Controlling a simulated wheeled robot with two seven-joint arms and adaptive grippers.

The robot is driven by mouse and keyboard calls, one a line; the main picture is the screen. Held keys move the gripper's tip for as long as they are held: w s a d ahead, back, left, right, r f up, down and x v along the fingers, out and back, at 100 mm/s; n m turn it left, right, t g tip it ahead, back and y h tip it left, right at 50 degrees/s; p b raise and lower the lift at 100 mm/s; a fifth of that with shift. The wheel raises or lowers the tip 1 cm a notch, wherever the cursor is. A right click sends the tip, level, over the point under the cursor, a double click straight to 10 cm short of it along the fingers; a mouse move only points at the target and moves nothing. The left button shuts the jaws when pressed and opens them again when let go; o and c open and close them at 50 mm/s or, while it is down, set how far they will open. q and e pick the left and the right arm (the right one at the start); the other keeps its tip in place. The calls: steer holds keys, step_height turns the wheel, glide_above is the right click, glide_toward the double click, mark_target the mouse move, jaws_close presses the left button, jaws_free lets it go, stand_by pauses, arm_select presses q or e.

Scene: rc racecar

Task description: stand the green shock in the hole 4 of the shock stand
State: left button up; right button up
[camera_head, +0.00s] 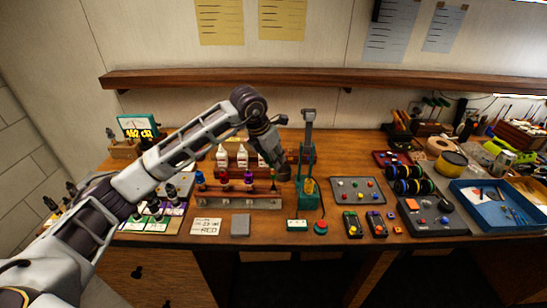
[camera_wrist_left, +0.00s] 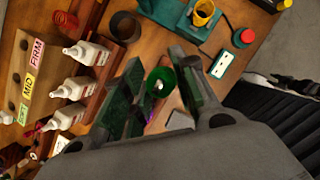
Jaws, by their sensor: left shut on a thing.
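The shock stand (camera_head: 238,203) is a long low rack on the bench, left of the picture's middle. Shocks with blue, red and purple tops stand along it. My left gripper (camera_head: 279,172) is over the stand's right end. In the left wrist view my left gripper (camera_wrist_left: 158,88) is shut on the green shock (camera_wrist_left: 160,79), whose round green top shows end-on between the fingers. The shock's lower end and the hole beneath it are hidden in that view. I cannot tell whether its tip touches the stand. My right gripper is not in view.
A green press-like device (camera_head: 308,190) stands just right of the gripper, with a red button (camera_head: 321,227) in front. White bottles (camera_head: 222,157) stand behind the stand. A grey block (camera_head: 241,225) and label card (camera_head: 206,227) lie in front. A blue tray (camera_head: 478,222) is far right.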

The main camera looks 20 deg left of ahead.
mark_target(274, 177)
arm_select(q)
steer(key=shift+f+b, duration=0.4)
steer(key=shift+f, duration=0.1)
steer(key=shift+f+b, duration=0.3)
steer(key=shift+f, duration=0.1)
steer(key=shift+f+b, duration=0.65)
steer(key=shift+f, duration=0.15)
steer(key=shift+f+b, duration=0.4)
steer(key=shift+f, duration=0.15)
steer(key=shift+f+b, duration=0.3)
steer(key=shift+f, duration=0.05)
stand_by(0.3)
steer(key=shift+f+b, duration=0.75)
steer(key=shift+f, duration=0.25)
stand_by(0.4)
steer(key=o, duration=1.1)
